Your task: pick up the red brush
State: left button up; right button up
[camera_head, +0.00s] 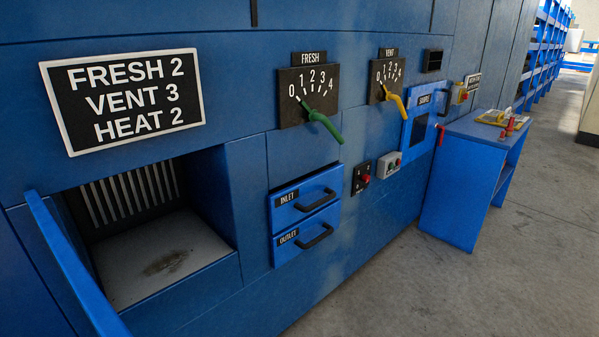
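A small, narrow red object (440,134) hangs or stands upright at the left edge of the blue bench, close to the blue panel wall. It may be the red brush, but it is too small to tell. Small red upright items (510,125) stand on top of the blue bench (455,185) at the right; their kind is not clear either. Neither of my grippers is in view.
An open compartment (165,265) with a dusty floor is at lower left, its blue door (75,265) swung outward. Two drawers with black handles (305,217), a green-handled dial (312,95) and a yellow-handled dial (388,80) are on the wall. Concrete floor (400,290) is clear.

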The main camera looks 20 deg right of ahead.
aim_at(509, 129)
jog(key=z, duration=1.75)
jog(key=i+z, duration=0.4)
jog(key=i, duration=2.95)
jog(key=i+u, duration=0.15)
jog(key=i, duration=0.55)
jog(key=i+l+u, duration=0.15)
jog(key=i, duration=0.6)
jog(key=i+l+u, duration=0.15)
jog(key=i+u, duration=0.25)
jog(key=i+l+u, duration=0.2)
jog(key=u, duration=0.2)
jog(key=i+l+u, duration=0.55)
jog(key=l+u, duration=0.25)
